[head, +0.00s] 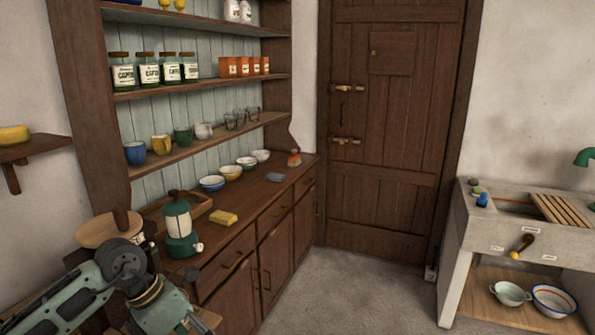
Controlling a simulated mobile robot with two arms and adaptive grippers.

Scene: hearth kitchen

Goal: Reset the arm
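My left arm reaches in from the lower left corner, its green and dark-grey links bent at a round joint. My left gripper (196,322) is at the bottom edge of the head view, in front of the dresser's near end. The picture edge cuts off most of it, so its fingers and anything between them cannot be made out. My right arm and gripper are not in view.
A wooden dresser (236,257) with a green lantern (180,230), yellow sponge (223,217) and several bowls stands close by the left arm. A round wooden stool top (108,229) is behind the arm. The floor (345,285) is clear toward the door (388,200). A stone sink (520,235) stands right.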

